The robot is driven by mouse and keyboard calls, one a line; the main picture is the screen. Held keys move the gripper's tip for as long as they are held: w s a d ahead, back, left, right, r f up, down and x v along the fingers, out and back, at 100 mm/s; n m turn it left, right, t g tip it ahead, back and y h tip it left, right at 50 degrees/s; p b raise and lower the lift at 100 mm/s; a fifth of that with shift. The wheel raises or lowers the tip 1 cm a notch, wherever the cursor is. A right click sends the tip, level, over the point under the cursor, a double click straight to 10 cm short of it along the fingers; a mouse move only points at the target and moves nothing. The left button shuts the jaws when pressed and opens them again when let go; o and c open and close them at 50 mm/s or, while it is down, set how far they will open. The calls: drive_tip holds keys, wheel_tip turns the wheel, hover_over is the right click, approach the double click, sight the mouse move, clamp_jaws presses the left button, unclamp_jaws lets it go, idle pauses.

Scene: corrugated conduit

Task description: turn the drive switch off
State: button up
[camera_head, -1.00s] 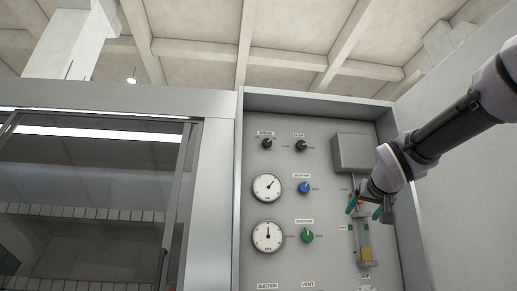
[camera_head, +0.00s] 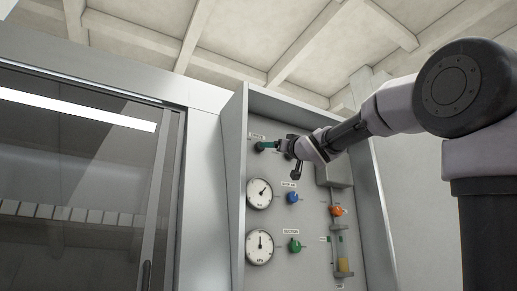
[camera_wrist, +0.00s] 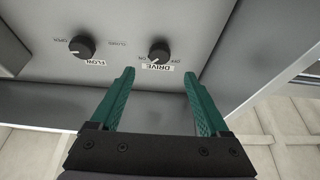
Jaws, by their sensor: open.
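The drive switch is a black round knob (camera_wrist: 158,48) above its DRIVE label, which appears upside down in the wrist view. A light pointer mark on it seems to lie toward the ON side, but it is small. My gripper (camera_wrist: 158,74) is open and empty, with its teal fingers spread to either side of the knob's line and their tips short of it. In the head view my gripper (camera_head: 270,145) is at the panel's upper left, by the drive knob (camera_head: 260,147), partly covering it.
The FLOW knob (camera_wrist: 82,46) is beside the drive knob, left in the wrist view. Below are two gauges (camera_head: 259,194), a blue knob (camera_head: 293,198), a green knob (camera_head: 295,246) and an orange handle (camera_head: 336,211). The raised cabinet side wall (camera_head: 235,165) is close to the drive knob.

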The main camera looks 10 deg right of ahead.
sight(259, 147)
drive_tip(key=x, duration=0.9)
drive_tip(key=shift+w, duration=0.25)
clamp_jaws()
drive_tip(key=shift+n, duration=0.5)
drive_tip(key=shift+w+d+r+n+g+y, duration=0.1)
drive_tip(key=shift+n+g+y, duration=0.95)
drive_tip(key=shift+n, duration=2.5)
drive_tip(key=shift+d+r+n+g+y, duration=0.15)
drive_tip(key=shift+n+g+y, duration=0.4)
drive_tip(key=shift+n+g, duration=2.05)
drive_tip(key=shift+w+d+r+n+g+y, duration=0.2)
drive_tip(key=shift+n+y, duration=0.6)
drive_tip(key=shift+n, duration=3.75)
drive_tip(key=shift+s+a+f, duration=0.1)
drive_tip(key=shift+s+f, duration=0.05)
